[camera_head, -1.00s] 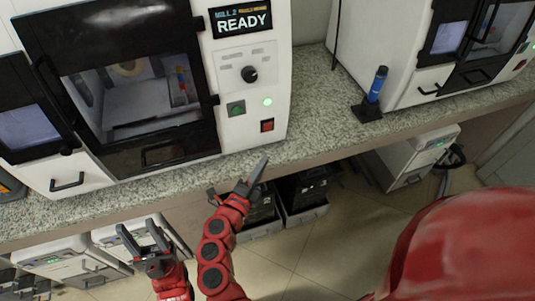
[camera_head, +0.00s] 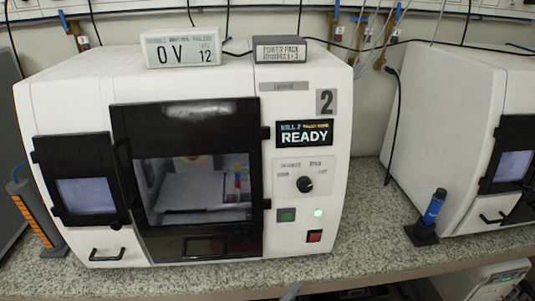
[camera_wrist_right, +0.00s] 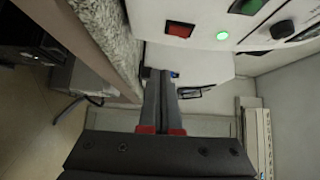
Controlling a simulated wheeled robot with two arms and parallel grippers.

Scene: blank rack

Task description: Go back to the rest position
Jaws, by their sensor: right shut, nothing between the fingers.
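My right gripper (camera_wrist_right: 161,100) is shut and empty in the right wrist view, its two grey fingers with red bases lying side by side. Only a grey fingertip of it (camera_head: 291,292) shows at the bottom edge of the head view, in front of the counter edge. My left gripper is not in the head view. The white mill (camera_head: 340,165) stands on the counter with its dark-framed door shut and its display reading READY. In the right wrist view its red button (camera_wrist_right: 179,29) and lit green light (camera_wrist_right: 222,36) are beyond my fingers, apart from them.
The speckled counter (camera_head: 375,245) runs along the front. A blue cylinder on a black stand (camera_head: 433,208) is at right, beside a second white machine (camera_head: 445,110). An orange-striped grey unit (camera_head: 36,215) is at left.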

